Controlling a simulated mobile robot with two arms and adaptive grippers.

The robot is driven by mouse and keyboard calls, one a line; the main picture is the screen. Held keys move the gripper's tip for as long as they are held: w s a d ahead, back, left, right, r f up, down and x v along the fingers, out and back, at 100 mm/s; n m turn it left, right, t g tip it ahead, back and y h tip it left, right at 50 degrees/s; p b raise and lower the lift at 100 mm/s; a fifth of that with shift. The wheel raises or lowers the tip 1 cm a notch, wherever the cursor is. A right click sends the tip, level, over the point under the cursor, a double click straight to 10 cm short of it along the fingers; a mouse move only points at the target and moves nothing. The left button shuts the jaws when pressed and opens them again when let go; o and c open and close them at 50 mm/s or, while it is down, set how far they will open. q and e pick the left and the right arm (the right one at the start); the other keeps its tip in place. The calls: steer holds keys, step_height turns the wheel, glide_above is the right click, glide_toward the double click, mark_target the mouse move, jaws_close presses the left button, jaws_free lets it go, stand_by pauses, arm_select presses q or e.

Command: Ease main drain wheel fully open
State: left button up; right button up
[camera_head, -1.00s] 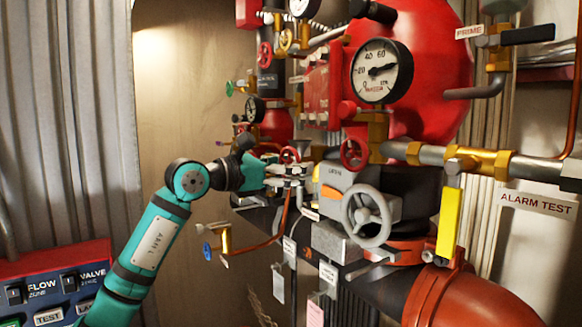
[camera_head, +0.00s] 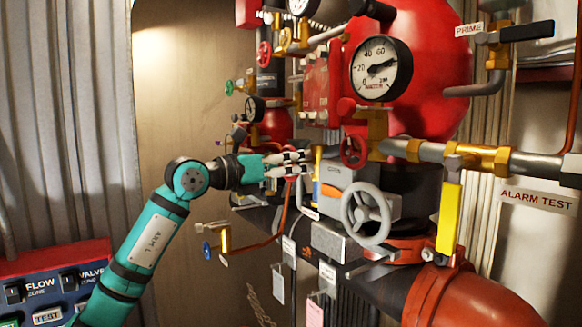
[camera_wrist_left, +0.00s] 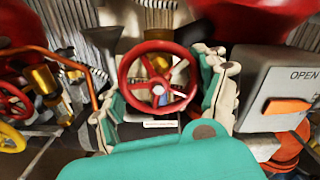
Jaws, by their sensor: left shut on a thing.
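A red spoked handwheel (camera_wrist_left: 158,89) sits in the middle of the left wrist view, between the two pale finger pads of my left gripper (camera_wrist_left: 160,100). The pads flank its rim on the left and right, and I take the gripper as shut on it. A small label below the wheel is too blurred to read. In the head view my left gripper (camera_head: 303,163) reaches in from the left, with its fingers one above the other. They mostly hide the wheel there. My right gripper is in neither view.
A grey box marked OPEN with an orange lever (camera_wrist_left: 288,106) stands close right of the gripper. A grey handwheel (camera_head: 367,214), another red wheel (camera_head: 353,152) and a pressure gauge (camera_head: 381,68) are further right. A blue-handled brass valve (camera_head: 225,240) hangs below my arm.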

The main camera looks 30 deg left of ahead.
arm_select(q)
steer(key=shift+r+n, duration=0.1)
steer(key=shift+n, duration=0.7)
steer(key=o, duration=1.2)
steer(key=shift+c, duration=0.2)
steer(key=v, duration=1.2)
steer(key=shift+a, duration=0.1)
